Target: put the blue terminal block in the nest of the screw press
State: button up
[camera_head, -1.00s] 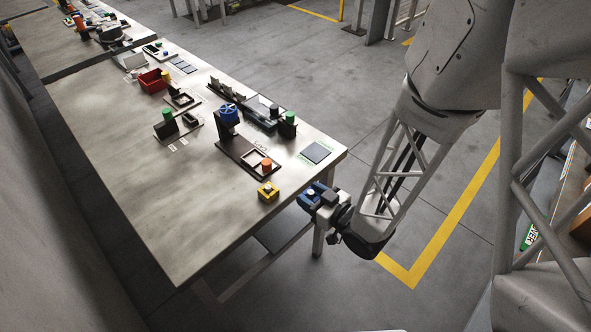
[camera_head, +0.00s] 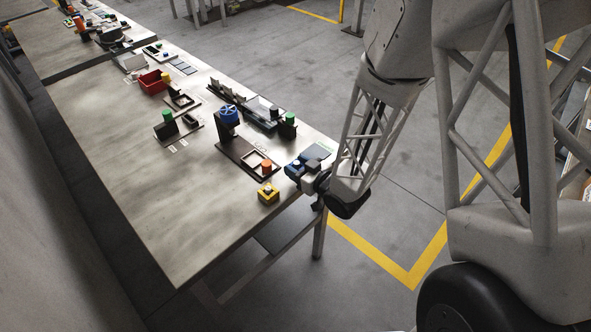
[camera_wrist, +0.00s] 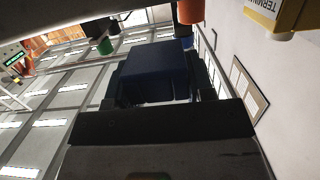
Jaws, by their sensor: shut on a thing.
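The blue terminal block (camera_head: 293,170) is in my gripper (camera_head: 301,173), which is shut on it at the table's right edge. In the wrist view the dark blue block (camera_wrist: 155,72) sits between the black fingers (camera_wrist: 160,98). The screw press (camera_head: 228,115) stands left of my gripper, with a blue handwheel on top and a dark base. Its nest (camera_head: 247,156) looks like a pale square frame on that base, apart from the block. The nest's inside is too small to see clearly.
An orange cylinder (camera_head: 266,164) stands by the nest and also shows in the wrist view (camera_wrist: 190,11). A yellow box (camera_head: 268,193) with a button sits at the table edge. A green-topped block (camera_head: 289,121) stands behind. The table's near left is bare.

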dwell(0.3)
jog(key=shift+w+a+f, duration=0.15)
jog(key=shift+w, duration=0.3)
jog(key=shift+w+a+f, duration=0.1)
jog(key=shift+w+a, duration=0.05)
jog(key=shift+w, duration=0.25)
jog(key=shift+f, duration=1.4)
jog(key=shift+f, duration=0.1)
jog(key=o, duration=0.9)
jog(key=shift+v, duration=3.95)
jog(key=shift+f, duration=0.1)
